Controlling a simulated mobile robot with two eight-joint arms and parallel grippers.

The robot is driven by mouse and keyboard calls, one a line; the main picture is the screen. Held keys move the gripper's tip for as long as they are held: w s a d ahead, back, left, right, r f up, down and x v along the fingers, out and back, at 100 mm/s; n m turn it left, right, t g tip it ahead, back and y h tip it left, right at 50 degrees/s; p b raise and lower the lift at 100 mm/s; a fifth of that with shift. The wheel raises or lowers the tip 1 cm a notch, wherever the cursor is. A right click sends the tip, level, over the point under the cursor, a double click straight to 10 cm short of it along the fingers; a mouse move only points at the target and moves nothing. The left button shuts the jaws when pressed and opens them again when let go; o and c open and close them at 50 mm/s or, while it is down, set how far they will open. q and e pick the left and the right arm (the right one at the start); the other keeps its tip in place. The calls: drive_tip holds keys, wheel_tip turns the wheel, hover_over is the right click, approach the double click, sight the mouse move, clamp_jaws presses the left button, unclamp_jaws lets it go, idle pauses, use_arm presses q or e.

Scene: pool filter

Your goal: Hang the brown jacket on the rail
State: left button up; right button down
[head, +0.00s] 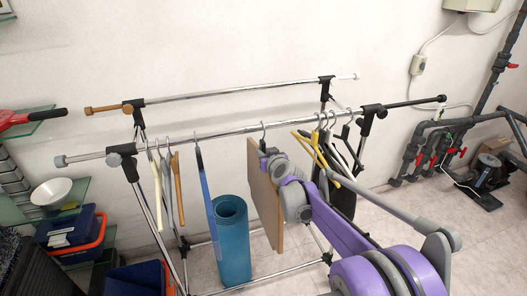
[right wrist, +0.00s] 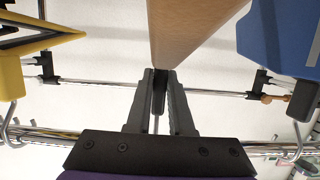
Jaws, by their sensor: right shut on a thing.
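The brown jacket (head: 264,200) is a flat tan-brown panel hanging upright below the front rail (head: 230,132), between a blue garment and a yellow hanger. My right gripper (head: 268,157) is at its top, shut on the dark neck of its hanger (right wrist: 159,95). The jacket also shows in the right wrist view (right wrist: 195,30), just beyond the fingertips. The hanger's hook (head: 263,127) is at the height of the front rail; I cannot tell whether it rests on it. My left gripper is not in view.
Left along the rail hang a blue garment (head: 208,200) and several light hangers (head: 167,195). To the right are a yellow hanger (head: 318,150) and dark garments (head: 345,185). A second rail (head: 230,92) runs behind.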

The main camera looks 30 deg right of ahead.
drive_tip(key=c, duration=0.7)
unclamp_jaws()
drive_tip(key=p+v, duration=0.1)
drive_tip(key=v, duration=1)
drive_tip(key=shift+w, duration=0.1)
